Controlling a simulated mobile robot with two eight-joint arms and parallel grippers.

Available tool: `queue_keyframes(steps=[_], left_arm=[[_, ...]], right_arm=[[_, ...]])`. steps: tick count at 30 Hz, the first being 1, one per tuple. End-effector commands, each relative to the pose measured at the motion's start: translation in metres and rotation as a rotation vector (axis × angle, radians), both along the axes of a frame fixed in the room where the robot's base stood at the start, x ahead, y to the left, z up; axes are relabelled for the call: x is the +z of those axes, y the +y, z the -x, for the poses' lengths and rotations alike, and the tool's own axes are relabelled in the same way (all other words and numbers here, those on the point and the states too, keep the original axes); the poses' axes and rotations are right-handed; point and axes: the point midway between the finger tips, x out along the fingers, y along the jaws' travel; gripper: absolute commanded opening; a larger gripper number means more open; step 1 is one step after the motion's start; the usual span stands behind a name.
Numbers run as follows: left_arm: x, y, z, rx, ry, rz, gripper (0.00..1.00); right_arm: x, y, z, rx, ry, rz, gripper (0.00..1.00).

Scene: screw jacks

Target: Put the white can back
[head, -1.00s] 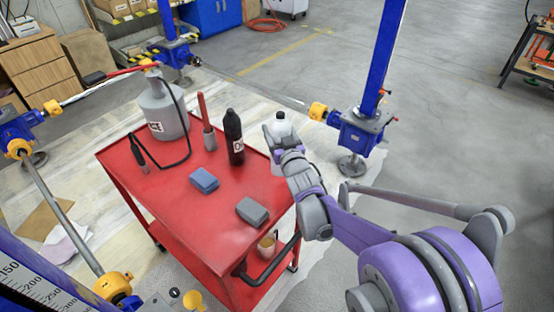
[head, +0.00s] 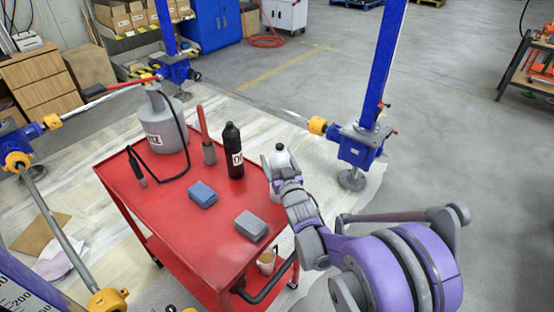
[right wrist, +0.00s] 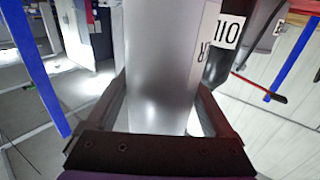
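The white can (head: 268,165) has a dark-ringed cap and appears upright at the right edge of the red cart (head: 180,248). My right gripper (head: 284,184) is at the can, partly covering it. In the right wrist view the can's pale body (right wrist: 160,75) fills the space between the two fingers (right wrist: 160,105), which close on its sides. Its base is hidden, so I cannot tell whether it touches the cart top. My left gripper is not in view.
On the cart are a black bottle (head: 233,152), a brush (head: 207,145), a grey jug (head: 163,125), a blue block (head: 203,194) and a grey block (head: 251,226). A cup (head: 266,262) sits on the lower shelf. Blue screw jacks (head: 358,146) stand around the cart.

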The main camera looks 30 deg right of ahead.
Motion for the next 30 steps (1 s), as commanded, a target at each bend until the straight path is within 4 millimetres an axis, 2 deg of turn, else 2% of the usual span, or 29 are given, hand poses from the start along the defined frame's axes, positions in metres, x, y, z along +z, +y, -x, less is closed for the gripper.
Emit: queue_keyframes(steps=[12,17,24,30], left_arm=[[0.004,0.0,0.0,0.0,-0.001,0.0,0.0],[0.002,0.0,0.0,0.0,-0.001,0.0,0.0],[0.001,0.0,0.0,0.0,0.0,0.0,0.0],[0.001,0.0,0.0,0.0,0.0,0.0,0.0]], right_arm=[[0.005,0.001,0.004,0.0,0.0,0.0,1.0],[0.004,0.007,0.031,0.0,0.0,0.0,1.0],[0.004,0.019,0.082,0.0,0.0,0.001,1.0],[0.004,0.025,0.11,0.0,0.0,0.001,1.0]])
